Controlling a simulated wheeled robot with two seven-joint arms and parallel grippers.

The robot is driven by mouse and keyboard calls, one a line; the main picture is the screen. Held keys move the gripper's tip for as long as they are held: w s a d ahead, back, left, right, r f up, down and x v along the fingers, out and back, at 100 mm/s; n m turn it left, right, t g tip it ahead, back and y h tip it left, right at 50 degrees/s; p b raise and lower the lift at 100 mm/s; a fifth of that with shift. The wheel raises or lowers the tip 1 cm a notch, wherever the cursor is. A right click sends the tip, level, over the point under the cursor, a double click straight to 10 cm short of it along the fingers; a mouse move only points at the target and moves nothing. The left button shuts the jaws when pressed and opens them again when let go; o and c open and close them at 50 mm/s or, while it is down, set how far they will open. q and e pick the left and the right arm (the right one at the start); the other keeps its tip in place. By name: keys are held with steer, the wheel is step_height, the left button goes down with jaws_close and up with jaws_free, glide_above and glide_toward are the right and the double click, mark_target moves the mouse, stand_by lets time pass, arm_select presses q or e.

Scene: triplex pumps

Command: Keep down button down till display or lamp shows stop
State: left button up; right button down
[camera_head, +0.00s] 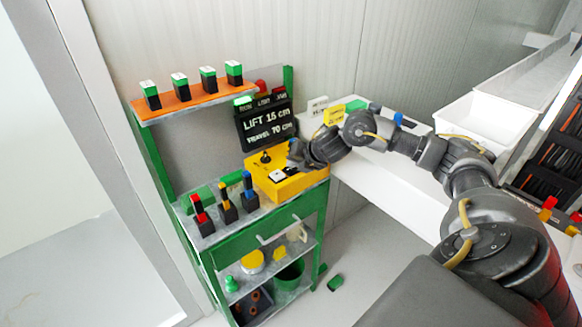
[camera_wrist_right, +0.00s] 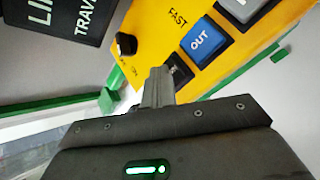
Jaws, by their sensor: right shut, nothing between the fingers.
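The yellow control box (camera_head: 306,184) stands on the green cart's top shelf, with its face also in the right wrist view (camera_wrist_right: 146,49). That view shows a black knob (camera_wrist_right: 126,44), a blue button marked OUT (camera_wrist_right: 200,40) and a dark button (camera_wrist_right: 180,68) beside it, partly hidden by my fingers. My right gripper (camera_wrist_right: 160,78) is shut and empty, its tips at or just over the dark button's edge; I cannot tell whether they press it. It also shows in the head view (camera_head: 296,152). The black display (camera_head: 266,123) reads LIFT 15 cm, TRAVEL 70 cm. My left gripper is out of view.
Three handled tools, red (camera_head: 198,207), yellow (camera_head: 225,196) and blue (camera_head: 248,186), stand left of the box. An orange shelf (camera_head: 190,106) above holds several green-topped items. A white table (camera_head: 390,192) with trays lies to the right.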

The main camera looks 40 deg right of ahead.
mark_target(293, 170)
steer(key=shift+r+p, duration=0.65)
steer(key=shift+r, duration=0.2)
step_height(293, 170, up, 5)
steer(key=p, duration=0.4)
steer(key=shift+p, duration=0.3)
